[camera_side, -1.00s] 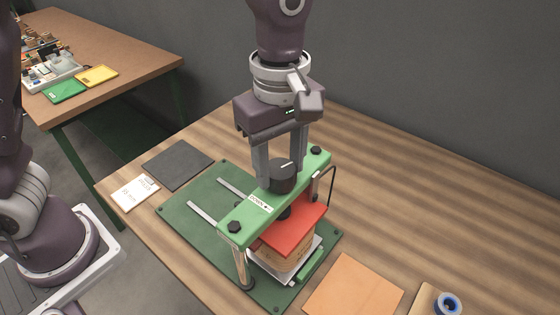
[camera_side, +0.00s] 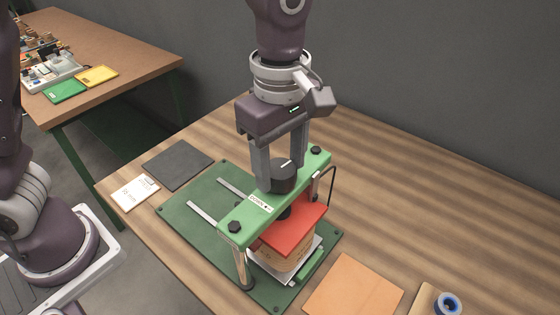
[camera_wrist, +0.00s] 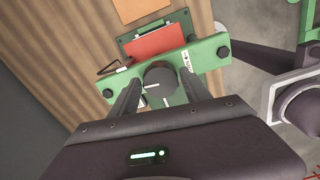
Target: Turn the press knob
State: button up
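The press knob (camera_side: 283,177) is a dark round knob with a white line on top, standing on the green crossbar (camera_side: 245,214) of the press. It also shows in the wrist view (camera_wrist: 160,79). My gripper (camera_side: 281,172) points down over the knob, with one finger on each side of it. In the wrist view my gripper (camera_wrist: 160,84) shows a gap between the fingers and the knob, so it looks open. Below the crossbar a red plate (camera_side: 293,229) sits over a tan block (camera_side: 284,262). The knob's lower side is partly hidden.
The press stands on a green baseplate (camera_side: 185,222) on a wooden table. A dark mat (camera_side: 178,164) and a white card (camera_side: 134,193) lie to the left. An orange sheet (camera_side: 355,288) and a blue-ringed spool (camera_side: 448,303) lie front right. The table behind the press is clear.

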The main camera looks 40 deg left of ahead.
aim_at(279, 167)
jog(key=shift+o, duration=0.7)
notch_tip(279, 167, up, 7)
jog(key=shift+f, duration=0.1)
jog(key=shift+a+r, duration=0.2)
jog(key=s+a+r+m+t+h, duration=0.15)
jog(key=s+a+r+m, duration=0.25)
jog(key=s+a+m, duration=0.45)
jog(key=s+a+f+m+t+y, duration=0.1)
jog(key=s+a+f+m+t, duration=0.2)
jog(key=s+a+m, duration=0.4)
jog(key=shift+s+a+f+m+t, duration=0.2)
jog(key=shift+a+f+m+t, duration=0.15)
jog(key=shift+a+m+t, duration=0.15)
jog(key=shift+y, duration=0.25)
